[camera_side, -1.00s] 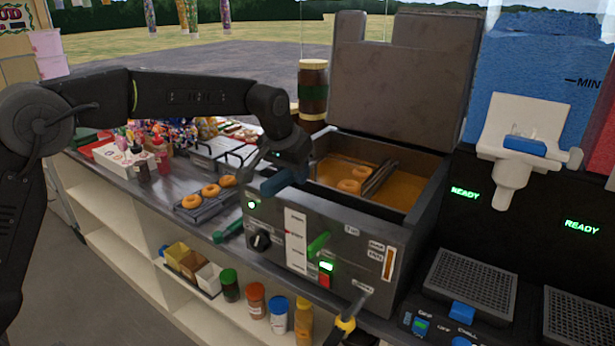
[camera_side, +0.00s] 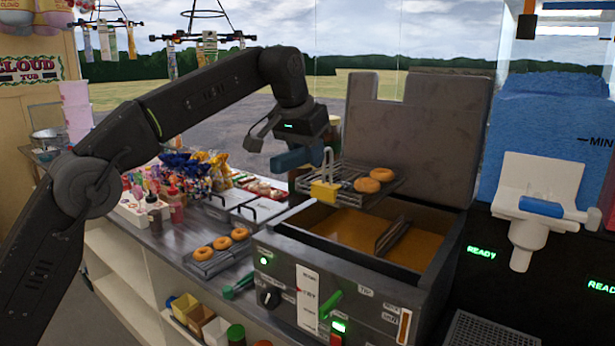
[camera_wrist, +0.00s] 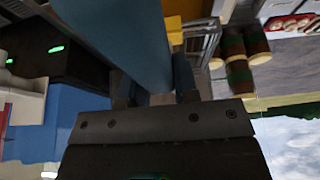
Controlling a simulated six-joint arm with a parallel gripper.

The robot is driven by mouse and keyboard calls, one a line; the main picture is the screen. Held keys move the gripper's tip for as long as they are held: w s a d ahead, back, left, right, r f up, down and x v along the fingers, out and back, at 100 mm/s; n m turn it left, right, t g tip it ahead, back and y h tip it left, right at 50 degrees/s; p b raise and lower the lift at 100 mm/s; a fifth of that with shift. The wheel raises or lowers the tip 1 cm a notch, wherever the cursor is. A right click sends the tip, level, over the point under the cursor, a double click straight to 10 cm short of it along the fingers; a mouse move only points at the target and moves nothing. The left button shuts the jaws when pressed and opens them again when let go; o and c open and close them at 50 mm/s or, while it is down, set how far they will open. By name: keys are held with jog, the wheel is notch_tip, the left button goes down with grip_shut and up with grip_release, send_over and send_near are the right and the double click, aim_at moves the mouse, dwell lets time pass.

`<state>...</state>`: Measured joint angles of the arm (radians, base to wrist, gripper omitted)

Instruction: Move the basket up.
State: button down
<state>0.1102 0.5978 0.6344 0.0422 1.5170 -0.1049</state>
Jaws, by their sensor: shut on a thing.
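The wire fry basket (camera_side: 345,177) hangs above the fryer (camera_side: 310,255), clear of the brown oil (camera_side: 350,228). Two doughnuts (camera_side: 375,178) lie on it at its right end. Its blue handle (camera_side: 297,159) and yellow bracket (camera_side: 325,191) are on its left side. My gripper (camera_side: 287,146) is shut on the blue handle. In the wrist view the blue handle (camera_wrist: 118,38) runs away from my gripper (camera_wrist: 155,98), with the yellow bracket (camera_wrist: 174,27) beyond. The fingertips are partly hidden in the side view.
The grey fryer lid (camera_side: 415,135) stands upright behind the basket. A dark metal piece (camera_side: 394,236) stands in the oil. A tray (camera_side: 222,262) with three doughnuts lies left of the fryer. A green lever (camera_side: 330,303) is on the fryer front.

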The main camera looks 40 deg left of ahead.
jog(key=shift+r, duration=0.9)
jog(key=shift+f, duration=0.25)
jog(key=s+f, duration=0.3)
jog(key=f, duration=0.5)
dwell(0.4)
jog(key=shift+s+f, duration=0.1)
dwell(0.4)
jog(key=shift+f, duration=1.6)
